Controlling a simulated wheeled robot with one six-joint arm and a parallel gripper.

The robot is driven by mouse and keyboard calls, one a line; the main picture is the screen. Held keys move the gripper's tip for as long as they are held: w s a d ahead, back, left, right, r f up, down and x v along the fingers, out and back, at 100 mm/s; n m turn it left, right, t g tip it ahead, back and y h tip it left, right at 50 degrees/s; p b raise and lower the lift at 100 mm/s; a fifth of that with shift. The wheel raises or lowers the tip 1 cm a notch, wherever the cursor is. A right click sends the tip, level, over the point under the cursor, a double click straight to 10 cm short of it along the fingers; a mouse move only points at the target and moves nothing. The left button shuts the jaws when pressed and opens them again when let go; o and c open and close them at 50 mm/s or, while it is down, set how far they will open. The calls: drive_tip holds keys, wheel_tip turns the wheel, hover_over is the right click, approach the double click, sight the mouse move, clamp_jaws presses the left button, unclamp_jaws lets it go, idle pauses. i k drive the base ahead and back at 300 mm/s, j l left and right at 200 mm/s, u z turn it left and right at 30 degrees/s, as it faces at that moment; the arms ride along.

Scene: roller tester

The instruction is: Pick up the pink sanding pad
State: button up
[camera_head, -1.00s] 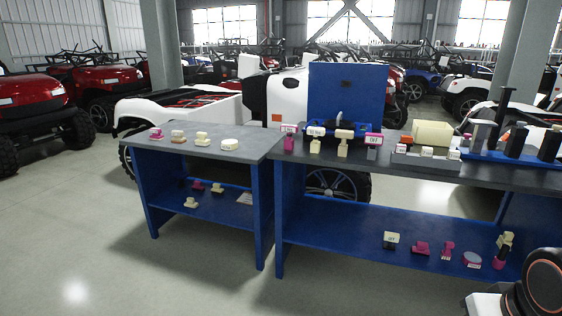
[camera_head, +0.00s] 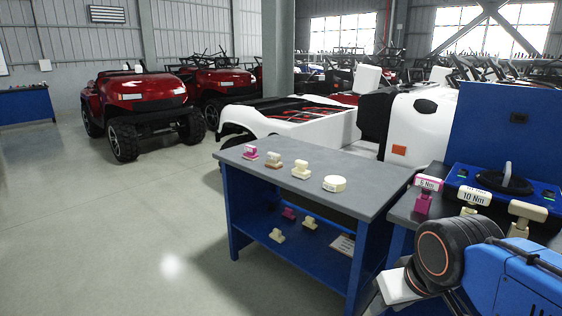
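A pink pad-like piece with a pale top (camera_head: 249,153) sits near the far left corner of the grey tabletop of the small blue table (camera_head: 374,197). It looks like the pink sanding pad. Another pink piece (camera_head: 289,213) lies on the table's lower shelf, partly shaded; I cannot tell its exact kind. My arm shows at the lower right, but my gripper is not in view.
On the tabletop are a tan piece (camera_head: 273,160), a cream piece (camera_head: 301,170) and a round cream block (camera_head: 334,183). Torque tools, including a pink one (camera_head: 423,195), stand on the bench at right. Open floor (camera_head: 120,230) lies left of the table. Red vehicles (camera_head: 145,100) stand behind.

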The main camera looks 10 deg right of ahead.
sight(251, 155)
drive_tip(key=i+l+u, duration=0.3)
drive_tip(key=j+u, duration=0.1)
drive_tip(key=u, duration=2)
drive_tip(key=i+l+z, duration=0.1)
drive_tip(key=z, duration=2)
drive_tip(key=i+j+z, duration=0.2)
drive_tip(key=i+j, duration=0.95)
